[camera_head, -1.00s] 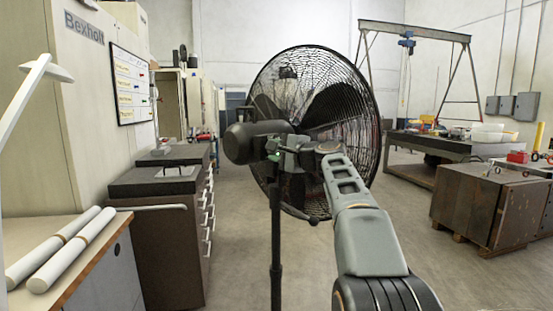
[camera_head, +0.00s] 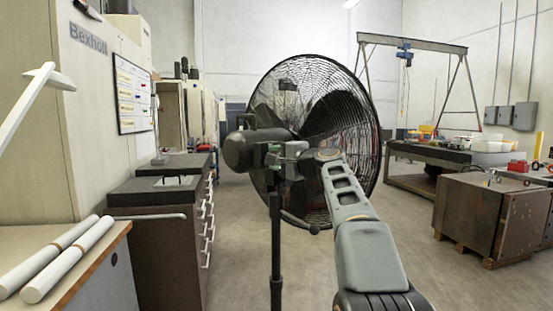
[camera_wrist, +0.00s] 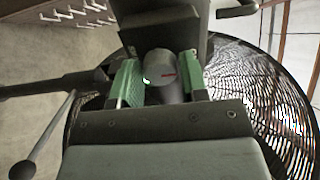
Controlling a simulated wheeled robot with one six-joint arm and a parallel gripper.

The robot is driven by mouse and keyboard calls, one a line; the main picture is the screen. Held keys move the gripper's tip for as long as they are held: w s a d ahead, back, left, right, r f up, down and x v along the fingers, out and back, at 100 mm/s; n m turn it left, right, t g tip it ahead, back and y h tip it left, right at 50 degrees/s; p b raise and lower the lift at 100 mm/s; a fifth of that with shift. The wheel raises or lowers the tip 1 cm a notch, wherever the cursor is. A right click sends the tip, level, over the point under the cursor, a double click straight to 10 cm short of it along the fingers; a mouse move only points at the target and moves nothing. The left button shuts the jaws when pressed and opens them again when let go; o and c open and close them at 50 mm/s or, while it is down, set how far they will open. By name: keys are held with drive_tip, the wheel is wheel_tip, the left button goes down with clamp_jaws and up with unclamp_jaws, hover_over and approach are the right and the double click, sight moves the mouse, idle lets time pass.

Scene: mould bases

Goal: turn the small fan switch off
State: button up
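The large black fan (camera_head: 335,110) stands on a pole in the head view, with its dark motor housing (camera_head: 243,151) facing left. My gripper (camera_head: 283,158) is at the back of the fan, just right of the housing. In the wrist view my gripper (camera_wrist: 160,80) has its two green-padded fingers apart, one on each side of a small grey cylinder (camera_wrist: 161,68). In the head view the gripper hides this part.
A dark cabinet (camera_head: 155,245) with drawer handles and a bench with white rolls (camera_head: 70,258) stand at the left. A brown crate (camera_head: 480,215) and a worktable (camera_head: 415,152) stand at the right. The floor around the fan pole is clear.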

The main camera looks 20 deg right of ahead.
drive_tip(key=o, duration=0.3)
drive_tip(key=b+v, duration=0.2)
drive_tip(key=v, duration=1.2)
drive_tip(key=shift+a, duration=0.1)
drive_tip(key=shift+w, duration=0.1)
